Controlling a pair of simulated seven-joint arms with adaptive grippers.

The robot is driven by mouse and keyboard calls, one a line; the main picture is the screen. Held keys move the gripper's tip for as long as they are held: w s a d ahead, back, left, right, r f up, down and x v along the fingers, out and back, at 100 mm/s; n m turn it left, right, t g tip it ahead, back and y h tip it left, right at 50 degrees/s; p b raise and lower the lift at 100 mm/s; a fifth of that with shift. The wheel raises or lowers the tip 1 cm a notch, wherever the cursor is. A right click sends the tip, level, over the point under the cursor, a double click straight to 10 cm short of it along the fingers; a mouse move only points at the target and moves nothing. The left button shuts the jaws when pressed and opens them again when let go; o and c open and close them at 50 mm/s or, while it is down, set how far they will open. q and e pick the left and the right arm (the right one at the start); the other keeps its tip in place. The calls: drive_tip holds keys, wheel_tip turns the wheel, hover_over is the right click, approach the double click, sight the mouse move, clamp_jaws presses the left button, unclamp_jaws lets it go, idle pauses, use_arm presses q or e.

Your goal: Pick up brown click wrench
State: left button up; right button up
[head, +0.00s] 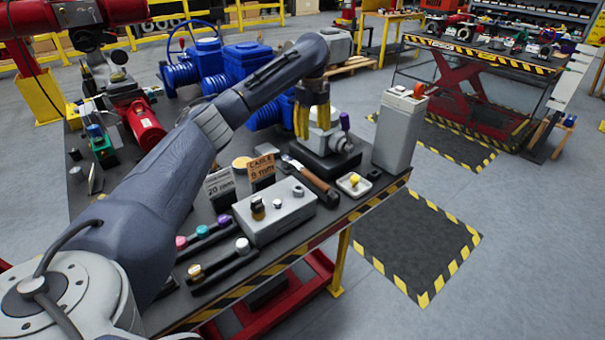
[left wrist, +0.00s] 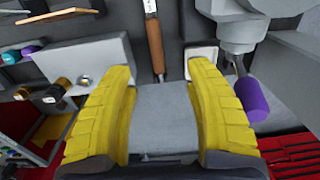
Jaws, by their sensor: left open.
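The brown click wrench (head: 315,182), with a brown handle and dark ends, lies on the dark workbench (head: 368,208) beside a grey box. In the left wrist view its handle (left wrist: 154,45) runs up the picture, just beyond the gap between my fingers. My left gripper (head: 313,130) has yellow fingers and points down above the bench, behind the wrench in the head view. In the left wrist view my left gripper (left wrist: 164,72) is open, with nothing between its fingers. I cannot tell its exact height above the wrench. My right gripper is not in view.
A grey box (head: 280,215) with knobs stands left of the wrench. A grey machine with a purple knob (left wrist: 253,100) is close to my right finger in the left wrist view. A tall grey box (head: 398,130) stands at the bench corner. Blue actuators (head: 245,65) stand behind.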

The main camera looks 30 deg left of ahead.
use_arm(q)
wheel_tip(320, 180, down, 2)
drive_tip(key=a, duration=0.2)
hover_over(308, 172)
wheel_tip(308, 172, down, 10)
drive_tip(key=shift+a+r, duration=0.1)
drive_tip(key=shift+f, duration=3.45)
drive_tip(key=shift+r, duration=0.1)
clamp_jaws()
